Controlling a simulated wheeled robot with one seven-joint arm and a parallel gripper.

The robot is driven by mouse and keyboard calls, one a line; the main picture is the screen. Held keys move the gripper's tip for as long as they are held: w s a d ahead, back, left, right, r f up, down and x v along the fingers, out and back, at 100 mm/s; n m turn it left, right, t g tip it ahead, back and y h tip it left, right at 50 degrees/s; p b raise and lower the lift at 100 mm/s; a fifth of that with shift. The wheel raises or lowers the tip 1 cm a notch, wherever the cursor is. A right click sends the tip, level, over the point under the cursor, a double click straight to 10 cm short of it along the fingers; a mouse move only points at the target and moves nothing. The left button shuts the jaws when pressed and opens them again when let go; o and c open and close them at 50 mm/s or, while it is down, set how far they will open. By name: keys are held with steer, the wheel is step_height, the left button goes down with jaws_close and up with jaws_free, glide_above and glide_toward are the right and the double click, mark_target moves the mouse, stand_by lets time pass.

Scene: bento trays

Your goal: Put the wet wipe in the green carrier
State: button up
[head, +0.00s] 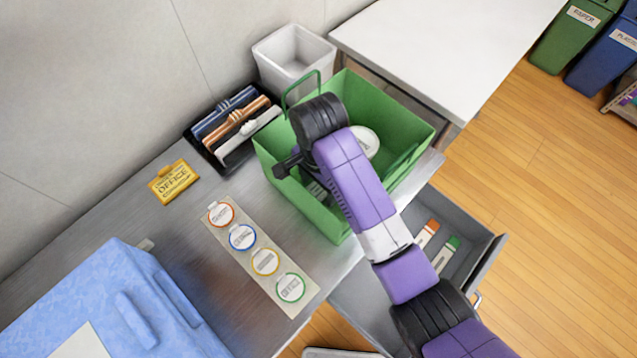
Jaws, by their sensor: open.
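The green carrier (408,122) is an open box with a looped handle, standing on the metal counter. My gripper (283,170) is over its left part, with the dark fingers near the left wall; the jaws are open. My arm crosses the carrier and hides much of its inside. A white round item (366,141) shows inside, partly behind my arm. A small pale item (318,190) lies low in the carrier beside my arm; I cannot tell if it is the wet wipe. No other thing can be surely named as the wet wipe.
A black tray (217,151) holds rolled bundles beside a yellow sign (174,182). A strip with several round labels (265,262) lies in front. A blue bag (122,310), white bin (293,55) and white table (430,40) surround it. An open drawer (465,262) holds two labelled packets.

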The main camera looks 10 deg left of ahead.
mark_target(319, 188)
steer(key=shift+r, duration=0.1)
step_height(319, 188, up, 8)
steer(key=p, duration=0.3)
step_height(319, 188, up, 4)
steer(key=shift+p, duration=0.4)
stand_by(0.7)
